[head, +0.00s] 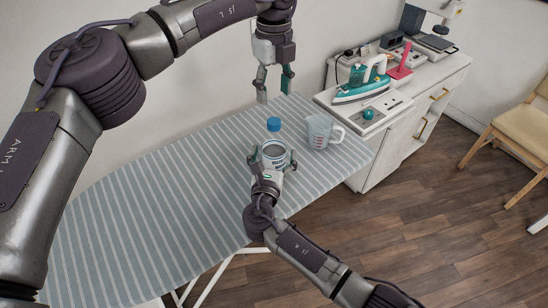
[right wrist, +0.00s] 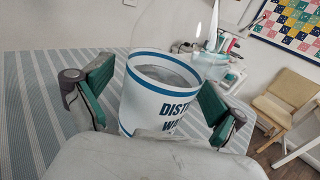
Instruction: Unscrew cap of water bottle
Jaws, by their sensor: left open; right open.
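The water bottle (head: 277,160) stands upright on the striped ironing board, with a white label and blue print. Its blue cap (head: 273,124) is on top in the head view. The right wrist view shows the bottle's label (right wrist: 150,105) up close; its clear upper part is hard to make out there. My left gripper (head: 274,86) is open and empty, pointing down above the cap, apart from it. My right gripper (head: 272,158) is open, its fingers on either side of the bottle at label height. Its green pads also show in the right wrist view (right wrist: 150,98); firm contact cannot be told.
A clear measuring cup (head: 319,131) stands just right of the bottle on the ironing board (head: 150,215). A teal iron (head: 362,84) sits on the white cabinet (head: 385,150) behind, with a sewing machine (head: 438,22) farther right. The board's left part is clear.

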